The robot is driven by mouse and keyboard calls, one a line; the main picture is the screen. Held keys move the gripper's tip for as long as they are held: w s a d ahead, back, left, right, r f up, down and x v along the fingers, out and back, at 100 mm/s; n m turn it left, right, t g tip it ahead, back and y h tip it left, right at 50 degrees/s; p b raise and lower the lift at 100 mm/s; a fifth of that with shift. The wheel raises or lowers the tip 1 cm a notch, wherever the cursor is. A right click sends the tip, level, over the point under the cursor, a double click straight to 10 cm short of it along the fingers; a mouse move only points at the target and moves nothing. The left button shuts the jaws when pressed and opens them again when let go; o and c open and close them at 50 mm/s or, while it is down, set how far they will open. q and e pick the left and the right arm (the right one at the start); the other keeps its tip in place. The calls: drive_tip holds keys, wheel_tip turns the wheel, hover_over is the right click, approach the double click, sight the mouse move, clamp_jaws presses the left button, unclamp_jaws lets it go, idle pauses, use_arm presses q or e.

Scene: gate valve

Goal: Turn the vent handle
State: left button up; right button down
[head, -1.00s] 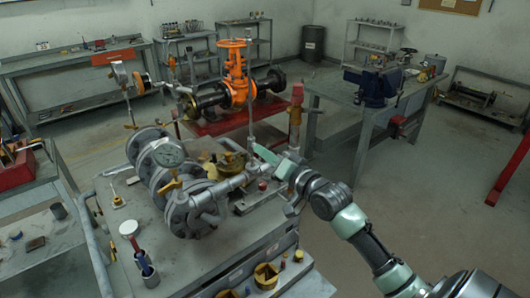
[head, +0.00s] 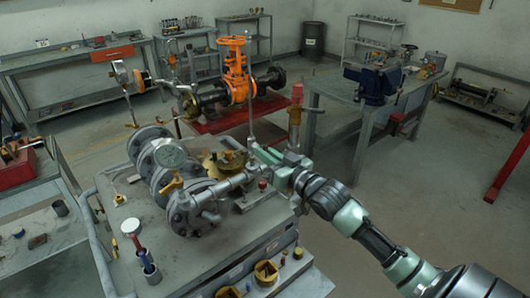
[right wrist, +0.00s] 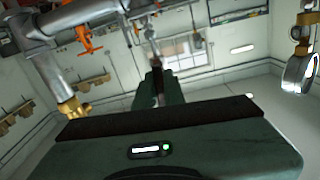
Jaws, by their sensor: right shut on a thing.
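My right gripper (head: 256,150) reaches in from the lower right, to the right of the valve and pipe assembly (head: 190,190) on the bench. Its pale green fingers are shut at the foot of a thin upright grey rod (head: 250,105), which looks like the vent handle. In the right wrist view the dark fingers (right wrist: 156,88) close around a narrow grey piece (right wrist: 155,62), mostly hidden between them. My left gripper is not in view.
A red-topped post (head: 295,115) stands just behind and right of my gripper. An orange gate valve (head: 237,70) stands on a red base behind. A bench with a blue vise (head: 375,84) is at the right. The floor at right is mostly open.

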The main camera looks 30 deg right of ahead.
drive_tip(key=shift+f, duration=0.1)
idle(0.3)
drive_tip(key=c, duration=1.5)
unclamp_jaws()
drive_tip(key=shift+s, duration=0.1)
drive_tip(key=s+b, duration=0.2)
drive_tip(key=s, duration=0.5)
drive_tip(key=shift+s+d, duration=0.25)
drive_tip(key=shift+s, duration=0.1)
